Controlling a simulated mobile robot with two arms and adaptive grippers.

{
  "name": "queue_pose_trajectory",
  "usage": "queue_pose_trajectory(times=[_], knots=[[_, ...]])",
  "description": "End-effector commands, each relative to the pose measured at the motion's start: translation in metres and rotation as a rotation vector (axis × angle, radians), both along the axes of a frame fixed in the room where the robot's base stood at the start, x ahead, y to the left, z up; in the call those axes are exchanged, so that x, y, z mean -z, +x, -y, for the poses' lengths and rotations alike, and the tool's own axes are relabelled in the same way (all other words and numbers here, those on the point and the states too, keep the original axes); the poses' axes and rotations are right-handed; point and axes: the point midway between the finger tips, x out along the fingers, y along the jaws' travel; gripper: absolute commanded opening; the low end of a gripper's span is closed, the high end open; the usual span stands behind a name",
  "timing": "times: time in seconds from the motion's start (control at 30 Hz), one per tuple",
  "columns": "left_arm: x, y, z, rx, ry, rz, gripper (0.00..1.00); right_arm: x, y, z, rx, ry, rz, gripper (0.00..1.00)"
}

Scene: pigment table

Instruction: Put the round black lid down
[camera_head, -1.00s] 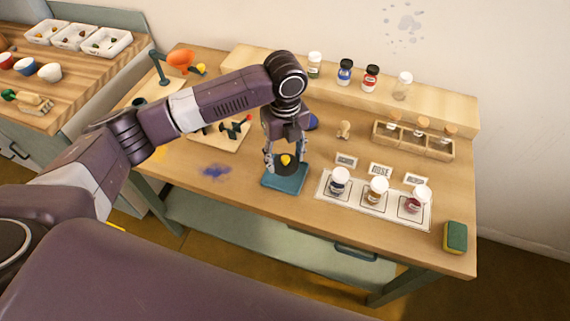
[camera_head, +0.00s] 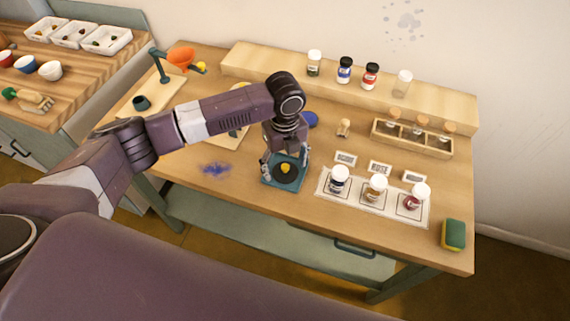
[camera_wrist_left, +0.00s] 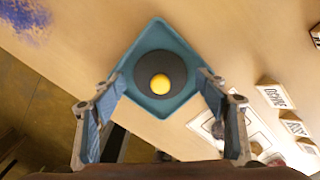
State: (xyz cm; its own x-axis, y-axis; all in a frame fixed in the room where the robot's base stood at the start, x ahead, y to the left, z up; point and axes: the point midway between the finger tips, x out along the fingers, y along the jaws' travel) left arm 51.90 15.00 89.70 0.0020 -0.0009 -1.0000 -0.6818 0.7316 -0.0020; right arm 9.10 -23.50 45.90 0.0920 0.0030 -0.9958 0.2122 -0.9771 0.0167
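The round black lid (camera_head: 287,178) with its yellow knob (camera_head: 285,168) lies flat on a square teal tray (camera_head: 268,183) at the table's front middle. In the left wrist view the lid (camera_wrist_left: 146,88) is centred inside the rim of the tray (camera_wrist_left: 157,28), knob upward. My left gripper (camera_head: 285,166) is over the tray. In the left wrist view my left gripper (camera_wrist_left: 162,90) has its fingers spread wide on both sides, apart from the knob and holding nothing. My right gripper is not in view.
Several white-capped jars stand on a white mat (camera_head: 323,188) right of the tray, with label cards behind. A green-and-yellow sponge (camera_head: 453,235) sits at the right edge. A wooden vial rack (camera_head: 412,147) and a raised shelf (camera_head: 285,67) are at the back. Bare table lies around a blue stain (camera_head: 216,169).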

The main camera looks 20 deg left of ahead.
Motion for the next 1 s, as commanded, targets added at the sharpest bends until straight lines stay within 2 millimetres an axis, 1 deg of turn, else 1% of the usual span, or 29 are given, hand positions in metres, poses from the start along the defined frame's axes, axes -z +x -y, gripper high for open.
queue_pose_trajectory(times=[0.2,0.33,0.47,0.6,0.8,0.9,1.0], knots=[[-0.001,0.000,0.000,0.000,0.000,0.001,0.67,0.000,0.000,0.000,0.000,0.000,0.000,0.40],[-0.010,0.001,0.000,0.000,0.000,0.003,0.67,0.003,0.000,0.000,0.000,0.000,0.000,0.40],[-0.032,0.002,0.000,0.000,-0.002,0.006,0.67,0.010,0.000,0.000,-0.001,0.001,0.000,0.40],[-0.063,0.002,0.001,0.001,-0.002,0.006,0.67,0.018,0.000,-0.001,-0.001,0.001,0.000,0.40],[-0.101,0.001,0.000,0.001,-0.002,0.004,0.67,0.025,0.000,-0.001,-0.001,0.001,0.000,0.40],[-0.113,0.001,0.000,-0.001,-0.001,0.002,0.67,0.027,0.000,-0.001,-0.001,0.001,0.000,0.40],[-0.120,0.000,0.000,0.000,-0.001,0.000,0.67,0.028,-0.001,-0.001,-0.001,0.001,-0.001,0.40]])
